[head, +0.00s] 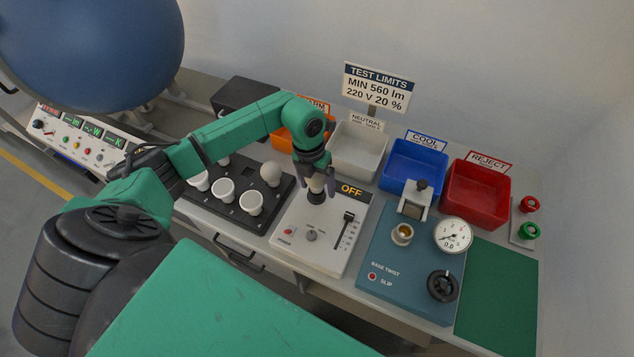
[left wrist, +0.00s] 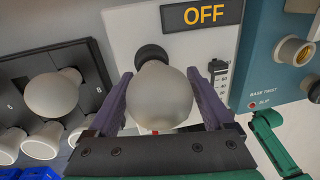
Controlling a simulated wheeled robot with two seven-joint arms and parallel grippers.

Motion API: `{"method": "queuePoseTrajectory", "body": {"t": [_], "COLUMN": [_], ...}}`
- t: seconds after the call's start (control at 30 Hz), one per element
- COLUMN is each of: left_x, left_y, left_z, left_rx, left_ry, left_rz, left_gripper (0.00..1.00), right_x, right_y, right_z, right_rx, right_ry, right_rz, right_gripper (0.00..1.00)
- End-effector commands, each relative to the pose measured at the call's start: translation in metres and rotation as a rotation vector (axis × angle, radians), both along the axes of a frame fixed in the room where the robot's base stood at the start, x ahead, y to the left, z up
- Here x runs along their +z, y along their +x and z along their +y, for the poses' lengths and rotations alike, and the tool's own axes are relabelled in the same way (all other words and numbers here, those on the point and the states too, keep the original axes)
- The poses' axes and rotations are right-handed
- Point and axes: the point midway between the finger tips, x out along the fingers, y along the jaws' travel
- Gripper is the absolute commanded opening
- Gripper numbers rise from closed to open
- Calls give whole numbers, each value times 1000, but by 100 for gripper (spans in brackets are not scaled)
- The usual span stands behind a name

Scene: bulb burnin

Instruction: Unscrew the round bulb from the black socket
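The round bulb (left wrist: 160,98) is frosted white and stands base-down in the black socket (left wrist: 151,55) on the white test panel; in the head view the bulb (head: 317,184) shows small above the socket (head: 316,197). My left gripper (head: 317,188) reaches down over it from above. In the left wrist view its two purple fingers (left wrist: 160,78) stand on either side of the bulb, with what looks like a narrow gap at each side. The bulb's base is hidden in the socket. My right gripper is not in view.
An "OFF" display (head: 352,190) and a slider (head: 345,228) are close beside the socket. A black rack (head: 230,212) with several bulbs lies left, a blue twist tester (head: 390,270) right. Behind stand orange, white (head: 358,150), blue (head: 413,167) and red (head: 475,196) bins.

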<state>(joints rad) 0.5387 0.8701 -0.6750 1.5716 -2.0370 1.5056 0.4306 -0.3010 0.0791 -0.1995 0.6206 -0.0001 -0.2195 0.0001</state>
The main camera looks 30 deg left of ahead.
Motion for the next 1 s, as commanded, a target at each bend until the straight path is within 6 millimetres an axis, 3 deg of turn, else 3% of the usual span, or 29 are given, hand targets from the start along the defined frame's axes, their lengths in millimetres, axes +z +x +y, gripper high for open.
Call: {"method": "queuePoseTrajectory", "body": {"t": [0.03,0.13,0.17,0.27,0.37,1.0], "left_x": [0,0,0,2,6,7], "left_y": [0,0,0,0,0,7], "left_z": [0,0,0,0,0,0], "left_rx": [0,0,0,42,229,1725], "left_ry": [0,0,0,0,0,0], "left_rz": [0,0,0,1,3,2], "left_gripper": [62,24,18,18,18,18], "right_x": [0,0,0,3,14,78], "right_y": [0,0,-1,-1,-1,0], "right_z": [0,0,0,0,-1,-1], "right_rx": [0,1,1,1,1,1], "right_ry": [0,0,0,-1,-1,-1], "right_rz": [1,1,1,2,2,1], "right_gripper": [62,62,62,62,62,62]}}
